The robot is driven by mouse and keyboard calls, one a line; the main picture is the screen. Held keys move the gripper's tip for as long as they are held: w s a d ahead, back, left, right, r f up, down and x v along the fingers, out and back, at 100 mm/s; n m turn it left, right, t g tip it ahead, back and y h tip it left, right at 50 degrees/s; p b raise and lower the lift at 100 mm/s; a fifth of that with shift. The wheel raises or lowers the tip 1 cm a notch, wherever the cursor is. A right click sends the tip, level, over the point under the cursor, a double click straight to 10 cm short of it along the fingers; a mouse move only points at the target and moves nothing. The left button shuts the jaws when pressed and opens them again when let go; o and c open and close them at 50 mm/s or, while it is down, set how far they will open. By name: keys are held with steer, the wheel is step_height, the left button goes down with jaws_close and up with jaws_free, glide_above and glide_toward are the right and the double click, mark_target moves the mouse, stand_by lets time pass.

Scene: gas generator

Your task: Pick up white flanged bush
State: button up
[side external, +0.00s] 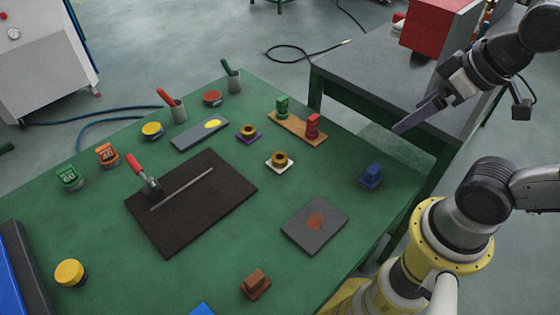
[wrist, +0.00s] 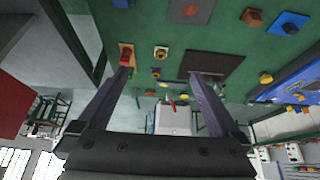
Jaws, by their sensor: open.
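The white flanged bush (side external: 279,165) sits on the green table, a white square flange with a brass-coloured round centre. It also shows small in the wrist view (wrist: 161,54), beyond and between the fingertips. A similar bush with a purple flange (side external: 249,135) sits behind it to the left. My gripper (side external: 396,130) is up at the right, beyond the table's right edge and well away from the white bush. In the wrist view my gripper (wrist: 160,73) shows two purple-grey fingers wide apart with nothing between them.
An orange board (side external: 296,127) with a green and a red block stands behind the bush. A blue block (side external: 370,176) lies to the right, and a grey plate (side external: 314,225) in front. A dark mat (side external: 190,203) with a red-handled clamp lies left. Bare table surrounds the bush.

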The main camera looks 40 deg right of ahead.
steer(key=w+r+n, duration=0.4)
steer(key=n, duration=0.2)
steer(key=n+g, duration=0.4)
steer(key=n, duration=0.8)
glide_above(280, 157)
step_height(280, 157, down, 16)
steer(key=shift+g, duration=0.8)
steer(key=f, duration=1.2)
steer(key=s+f, duration=0.1)
steer(key=f, duration=0.4)
steer(key=shift+s+a+f, duration=0.1)
steer(key=shift+a+f, duration=0.15)
steer(key=shift+f, duration=0.15)
steer(key=shift+w+a+f, duration=0.1)
steer(key=shift+w+f, duration=0.05)
steer(key=shift+f, duration=1.4)
steer(key=shift+w+a+f, duration=0.1)
steer(key=shift+f, duration=1.4)
